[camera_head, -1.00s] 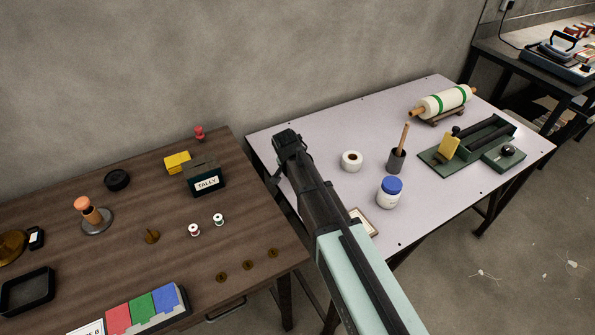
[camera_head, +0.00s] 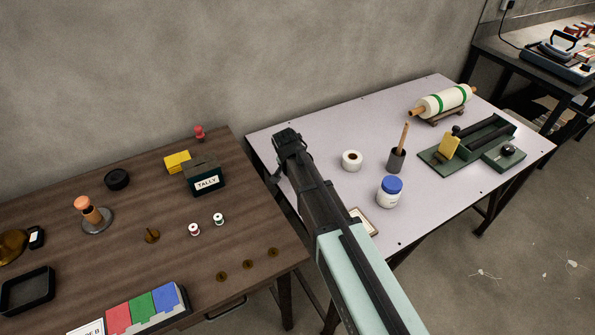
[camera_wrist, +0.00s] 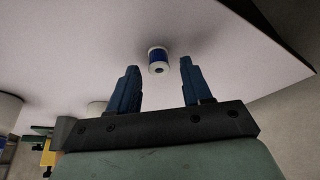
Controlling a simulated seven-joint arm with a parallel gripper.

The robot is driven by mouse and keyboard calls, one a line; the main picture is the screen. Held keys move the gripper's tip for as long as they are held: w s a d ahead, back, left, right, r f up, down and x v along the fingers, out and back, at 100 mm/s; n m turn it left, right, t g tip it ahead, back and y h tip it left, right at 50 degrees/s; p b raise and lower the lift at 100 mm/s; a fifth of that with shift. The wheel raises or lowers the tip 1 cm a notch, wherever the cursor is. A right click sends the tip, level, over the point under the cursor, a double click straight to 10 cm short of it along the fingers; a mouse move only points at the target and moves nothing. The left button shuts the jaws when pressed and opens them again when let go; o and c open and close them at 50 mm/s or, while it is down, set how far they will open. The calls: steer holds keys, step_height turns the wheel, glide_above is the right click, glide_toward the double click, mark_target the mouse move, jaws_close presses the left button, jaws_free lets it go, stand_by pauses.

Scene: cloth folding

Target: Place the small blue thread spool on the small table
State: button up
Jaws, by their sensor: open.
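The small spool (camera_wrist: 157,56), wound with blue thread and white at its ends, is on the pale tabletop in the wrist view. It shows in the gap between my fingertips, slightly beyond them. My gripper (camera_wrist: 158,66) is open and empty, one finger to each side of the spool, with no clear contact. In the head view my arm reaches over the left part of the pale-topped table (camera_head: 320,140). The spool is not visible there, and my fingertips are hard to make out.
The brown table (camera_head: 120,255) carries two small spools, a TALLY box (camera_head: 206,181) and other items.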

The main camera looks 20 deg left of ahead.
steer(key=v, duration=1.1)
steer(key=shift+s+r, duration=0.2)
steer(key=shift+r, duration=0.15)
